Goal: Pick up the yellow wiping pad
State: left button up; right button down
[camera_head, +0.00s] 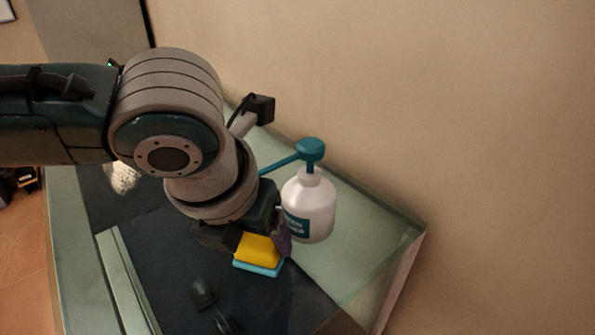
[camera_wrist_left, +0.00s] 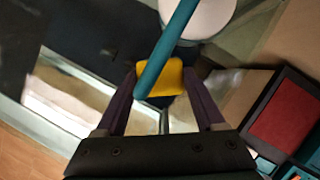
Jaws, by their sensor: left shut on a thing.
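The yellow wiping pad (camera_head: 258,249) has a light blue lower layer and is at the glass case top, in front of the pump bottle. My left gripper (camera_head: 250,238) points down and is shut on the pad, a finger on each side. In the left wrist view the yellow pad (camera_wrist_left: 172,82) sits between the fingertips, partly hidden behind the teal pump spout. I cannot tell whether the pad touches the surface below. My right gripper is not in view.
A white pump bottle (camera_head: 312,207) with a teal pump head (camera_head: 310,151) stands close beside my left gripper. The glass case (camera_head: 375,240) ends in an edge at right, near the wall. Small dark items (camera_head: 203,293) show at the front.

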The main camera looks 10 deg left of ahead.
aim_at(258, 241)
pick_arm(q)
notch_tip(258, 241, up, 3)
jog(key=shift+w+r+b, duration=0.1)
jog(key=shift+r+b, duration=0.05)
jog(key=shift+b, duration=0.15)
jog(key=s, duration=0.5)
jog(key=s+b, duration=0.1)
jog(key=s, duration=0.4)
jog(key=s+a+b, duration=0.1)
jog(key=s, duration=0.4)
jog(key=shift+s+a, duration=0.1)
jog(key=shift+s, duration=0.3)
jog(key=shift+s+a+r+p, duration=0.1)
jog(key=shift+s+r+p, duration=0.1)
jog(key=shift+s+p, duration=0.4)
jog(key=shift+s+f, duration=0.2)
jog(key=shift+s, duration=0.35)
